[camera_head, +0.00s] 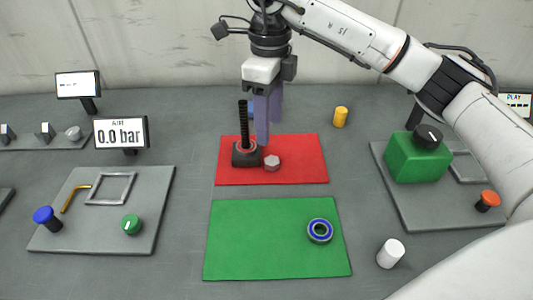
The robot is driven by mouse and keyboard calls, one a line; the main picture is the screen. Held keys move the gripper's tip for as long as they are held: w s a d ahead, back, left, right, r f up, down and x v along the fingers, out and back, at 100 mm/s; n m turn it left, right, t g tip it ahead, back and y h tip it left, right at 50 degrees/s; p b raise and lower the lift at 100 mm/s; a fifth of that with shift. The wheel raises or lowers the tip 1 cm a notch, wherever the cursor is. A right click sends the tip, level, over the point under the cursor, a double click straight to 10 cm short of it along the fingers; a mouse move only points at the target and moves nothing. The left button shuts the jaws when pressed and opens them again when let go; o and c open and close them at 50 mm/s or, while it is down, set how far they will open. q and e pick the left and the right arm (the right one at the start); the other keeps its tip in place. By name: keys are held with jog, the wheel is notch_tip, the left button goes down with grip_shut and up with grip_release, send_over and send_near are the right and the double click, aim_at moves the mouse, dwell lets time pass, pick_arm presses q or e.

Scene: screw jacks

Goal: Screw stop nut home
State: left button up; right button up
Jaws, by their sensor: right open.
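The screw jack stands upright on the red mat (305,165), with a black threaded rod (243,120) rising from a dark base (246,157) with a red ring around the rod's foot. A grey hexagonal nut (272,162) lies on the red mat just right of the base, apart from the rod. My right gripper (268,132) comes down from above with purple fingers, open, just right of the rod and above the nut. The fingers partly cover the things behind them. Nothing shows between them. My left gripper is not in view.
A green mat (260,240) in front holds a blue-ringed bearing (320,230). A panel with knobs (150,185) lies left, beside a 0.0 bar display (121,132). A green box (418,158) stands right.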

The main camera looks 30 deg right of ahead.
send_over(272, 160)
jog(key=f, duration=0.3)
jog(key=a+f, duration=0.1)
jog(key=shift+s+f+p, duration=0.2)
jog(key=shift+f+p, duration=0.1)
jog(key=shift+f, duration=0.05)
jog(key=shift+w+f, duration=0.1)
jog(key=shift+f, duration=0.15)
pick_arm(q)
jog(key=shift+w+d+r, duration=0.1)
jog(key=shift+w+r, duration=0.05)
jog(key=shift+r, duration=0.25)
pick_arm(e)
jog(key=shift+d+f, duration=0.1)
jog(key=f, duration=0.1)
jog(key=f+p, duration=0.1)
jog(key=f, duration=0.2)
jog(key=shift+d+f, duration=0.2)
jog(key=shift+d, duration=0.15)
jog(key=shift+w+f, duration=0.1)
jog(key=shift+f, duration=0.2)
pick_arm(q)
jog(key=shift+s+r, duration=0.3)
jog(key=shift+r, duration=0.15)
